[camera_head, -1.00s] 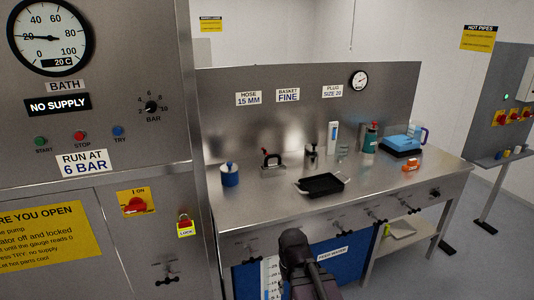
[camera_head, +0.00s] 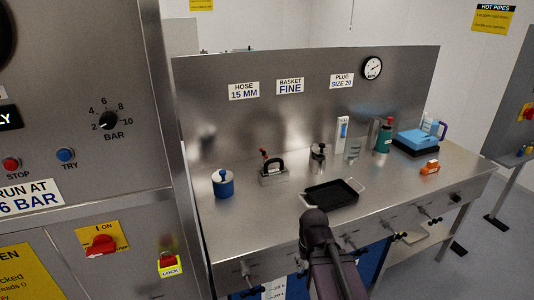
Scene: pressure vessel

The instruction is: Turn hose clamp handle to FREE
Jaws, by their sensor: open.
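What may be the hose clamp, a small metal block with a black arched handle and a red-tipped lever (camera_head: 270,167), stands on the steel bench below the "HOSE 15 MM" sign (camera_head: 244,91). No FREE mark can be read. Black-handled fittings (camera_head: 247,277) also line the bench's front edge; I cannot tell whether one is the clamp. My arm shows at the bottom centre, its dark end (camera_head: 315,222) in front of the bench edge, apart from the block. The fingers cannot be made out.
On the bench (camera_head: 270,220) are a blue pot (camera_head: 222,183), a black tray (camera_head: 331,194), a metal canister (camera_head: 318,157), a green bottle (camera_head: 384,136), a blue box (camera_head: 416,141) and an orange item (camera_head: 430,168). A steel panel (camera_head: 110,190) with a red switch stands close at left.

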